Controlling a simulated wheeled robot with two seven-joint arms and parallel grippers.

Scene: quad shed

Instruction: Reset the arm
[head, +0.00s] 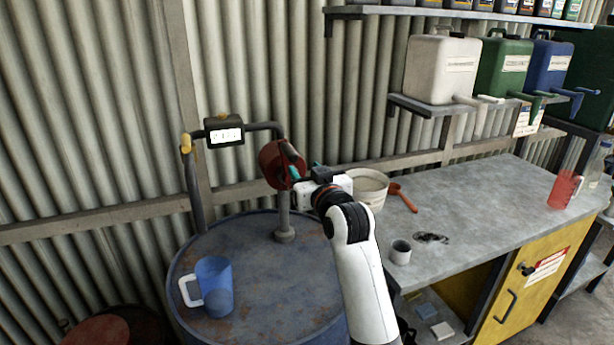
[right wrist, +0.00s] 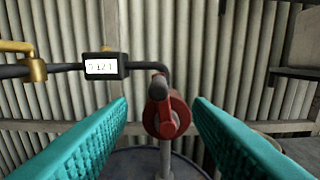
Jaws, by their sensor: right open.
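My right gripper (head: 304,170) is in front of the red rotary pump on the blue drum in the head view. In the right wrist view its two teal fingers (right wrist: 160,130) are spread apart with nothing between them up close. The red pump (right wrist: 166,116) with its dark crank handle shows beyond the fingers, apart from them as far as I can tell. In the head view the pump (head: 272,165) is partly hidden by the gripper. My white right arm reaches up from the bottom. My left gripper does not show.
A blue jug (head: 213,287) stands on the blue drum (head: 265,305). The grey workbench (head: 470,205) at right holds a white bucket (head: 365,187), an orange scoop (head: 403,198), a grey cup (head: 400,252) and a red jug (head: 564,189). Jerrycans (head: 441,68) stand on a shelf above.

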